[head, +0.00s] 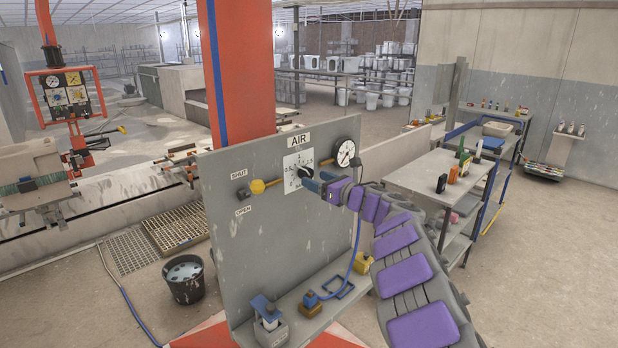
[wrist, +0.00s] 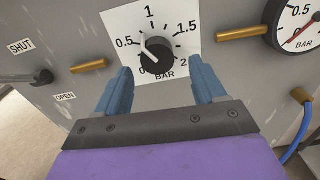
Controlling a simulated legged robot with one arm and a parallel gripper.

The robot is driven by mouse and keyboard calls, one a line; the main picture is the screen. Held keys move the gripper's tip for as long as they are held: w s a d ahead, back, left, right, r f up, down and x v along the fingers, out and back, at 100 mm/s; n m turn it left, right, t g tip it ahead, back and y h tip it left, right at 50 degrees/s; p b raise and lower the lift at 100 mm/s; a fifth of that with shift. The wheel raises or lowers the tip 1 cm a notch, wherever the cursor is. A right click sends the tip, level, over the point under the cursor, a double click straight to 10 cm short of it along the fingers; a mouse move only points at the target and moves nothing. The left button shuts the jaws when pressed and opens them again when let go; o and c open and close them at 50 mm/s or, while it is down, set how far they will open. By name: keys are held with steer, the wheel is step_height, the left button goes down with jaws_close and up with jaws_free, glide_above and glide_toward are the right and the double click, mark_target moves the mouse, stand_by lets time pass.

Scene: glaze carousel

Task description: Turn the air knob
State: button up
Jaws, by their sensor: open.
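The air knob (wrist: 157,55) is a round black knob with a white pointer on a white dial plate marked 0 to 2 bar. The pointer aims up and left, between 0.5 and 1 but nearer 0.5. In the head view the knob (head: 304,172) sits on the grey panel under the AIR sign (head: 299,140), partly covered by my gripper. My gripper (wrist: 163,82) is open, with its blue fingers below and to either side of the knob in the wrist view.
A pressure gauge (head: 345,152) is at the panel's upper right. A shelf with blocks and a blue hose (head: 352,255) juts out below. A trolley (head: 459,175) stands to the right.

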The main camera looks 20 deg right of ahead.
mark_target(309, 176)
steer(key=shift+x, duration=2)
steer(key=shift+c, duration=0.5)
steer(key=c, duration=0.9)
